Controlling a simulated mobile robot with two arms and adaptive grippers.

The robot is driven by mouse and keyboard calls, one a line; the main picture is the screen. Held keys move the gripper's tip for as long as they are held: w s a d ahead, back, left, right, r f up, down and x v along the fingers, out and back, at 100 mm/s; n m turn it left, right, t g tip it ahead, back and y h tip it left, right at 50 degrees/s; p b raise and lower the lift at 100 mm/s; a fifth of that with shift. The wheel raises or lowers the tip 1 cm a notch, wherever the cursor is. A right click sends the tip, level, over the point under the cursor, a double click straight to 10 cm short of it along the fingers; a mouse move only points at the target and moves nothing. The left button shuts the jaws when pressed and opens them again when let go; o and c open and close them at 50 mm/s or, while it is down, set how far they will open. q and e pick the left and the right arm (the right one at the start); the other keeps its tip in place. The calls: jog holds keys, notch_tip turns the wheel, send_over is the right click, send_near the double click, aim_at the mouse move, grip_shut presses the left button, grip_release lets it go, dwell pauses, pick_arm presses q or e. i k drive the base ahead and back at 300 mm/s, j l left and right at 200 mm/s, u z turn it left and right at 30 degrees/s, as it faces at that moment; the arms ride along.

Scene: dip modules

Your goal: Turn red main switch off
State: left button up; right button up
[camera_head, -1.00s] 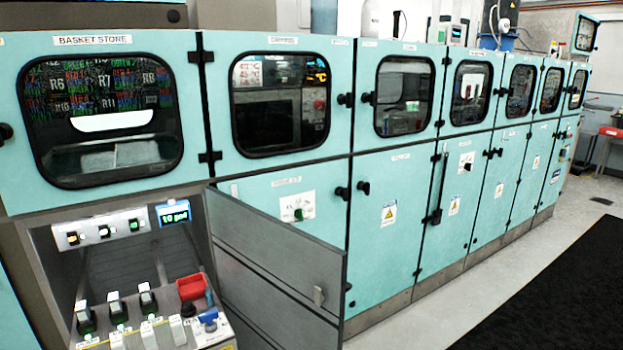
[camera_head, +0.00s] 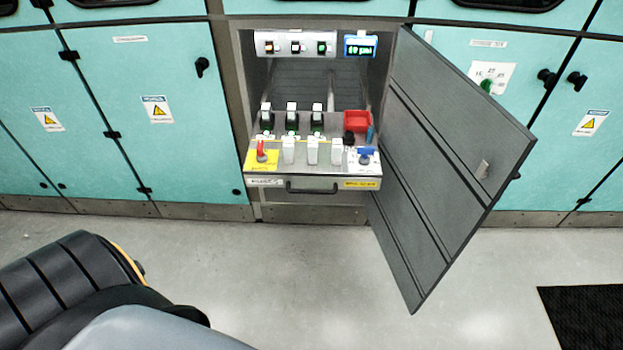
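The red main switch (camera_head: 261,151) sits on a yellow plate (camera_head: 263,160) at the front left of the pulled-out control drawer (camera_head: 313,183). Its red handle looks upright. The drawer is in the open cabinet bay at the upper middle of the head view. No gripper shows in the view. A dark ribbed part and a grey rounded part at the lower left look like my own body, well apart from the drawer.
The grey cabinet door (camera_head: 440,150) stands open to the right of the drawer. A blue knob (camera_head: 366,153), white switches (camera_head: 311,150) and a red box (camera_head: 356,121) share the drawer. Grey floor (camera_head: 290,260) in front is clear; a black mat (camera_head: 590,315) lies at right.

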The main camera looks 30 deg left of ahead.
aim_at(260, 150)
jog(key=u, duration=1.4)
